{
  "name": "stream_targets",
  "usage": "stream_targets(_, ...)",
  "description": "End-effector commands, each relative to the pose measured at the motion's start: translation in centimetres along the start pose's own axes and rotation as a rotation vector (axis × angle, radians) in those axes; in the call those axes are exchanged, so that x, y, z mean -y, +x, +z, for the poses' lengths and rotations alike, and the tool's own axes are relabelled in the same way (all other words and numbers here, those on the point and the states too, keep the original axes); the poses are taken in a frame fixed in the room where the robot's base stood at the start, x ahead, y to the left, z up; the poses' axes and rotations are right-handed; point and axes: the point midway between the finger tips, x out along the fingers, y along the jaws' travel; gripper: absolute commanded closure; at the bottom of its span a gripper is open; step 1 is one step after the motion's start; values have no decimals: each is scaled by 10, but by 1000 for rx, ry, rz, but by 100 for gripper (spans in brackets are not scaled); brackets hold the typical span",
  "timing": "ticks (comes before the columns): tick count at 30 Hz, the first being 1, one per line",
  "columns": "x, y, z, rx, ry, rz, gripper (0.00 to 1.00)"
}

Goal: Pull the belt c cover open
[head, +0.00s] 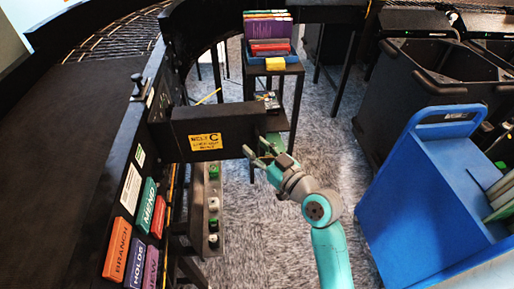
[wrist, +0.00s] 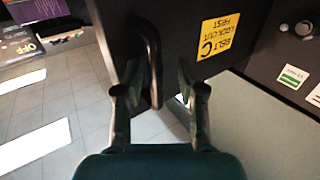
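The belt C cover (head: 180,128) is a dark box-like panel standing out from the side of the sorter, with a yellow "BELT C LOCK OUT FIRST" label (head: 205,141). In the wrist view the cover (wrist: 185,25) fills the top middle and its label (wrist: 220,38) appears upside down. A dark looped handle (wrist: 153,60) on the cover hangs between my fingers. My gripper (head: 257,156) is at the cover's right end; in the wrist view my gripper (wrist: 160,80) has its fingers apart, the left one close to the handle. I cannot tell whether it touches.
A small stand with a blue bin (head: 275,65) of books is behind the cover. A blue cart (head: 425,200) stands to the right, with dark bins (head: 430,75) behind it.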

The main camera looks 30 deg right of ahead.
Motion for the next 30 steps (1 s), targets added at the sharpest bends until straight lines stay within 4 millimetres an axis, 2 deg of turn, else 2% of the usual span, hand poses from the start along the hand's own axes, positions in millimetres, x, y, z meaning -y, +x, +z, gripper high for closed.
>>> stream_targets(5, 0, -20, 1, 3, 1, 2, 61)
stream_targets(12, -1, -67, 1, 3, 1, 6, 61)
stream_targets(18, -1, -100, 1, 2, 1, 6, 61)
stream_targets(24, -1, -115, 1, 2, 0, 3, 61)
stream_targets(30, 0, -119, 1, 1, 0, 1, 61)
